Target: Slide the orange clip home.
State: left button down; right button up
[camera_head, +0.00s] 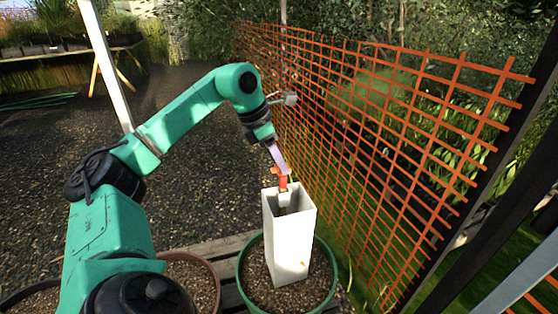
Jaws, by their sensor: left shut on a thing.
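The orange clip (283,182) is small and sits right at the open top of a white square tube (291,245). My left gripper (279,163) reaches down from above, shut on the clip. The clip's lower end is close to a small piece (282,194) inside the tube's mouth; I cannot tell whether they touch. The tube stands roughly upright in a green-rimmed pot (330,297) of brown gravelly soil. The inside of the tube is mostly hidden by its walls. My right gripper is not in view.
An orange mesh fence (400,150) runs close along the right. Another pot (205,264) stands left of the green one, on wooden slats (222,246). A bench (70,52) with potted plants is at the back left. Open gravel lies between.

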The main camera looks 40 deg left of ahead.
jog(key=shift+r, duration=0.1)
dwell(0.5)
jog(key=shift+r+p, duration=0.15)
jog(key=shift+p, duration=0.15)
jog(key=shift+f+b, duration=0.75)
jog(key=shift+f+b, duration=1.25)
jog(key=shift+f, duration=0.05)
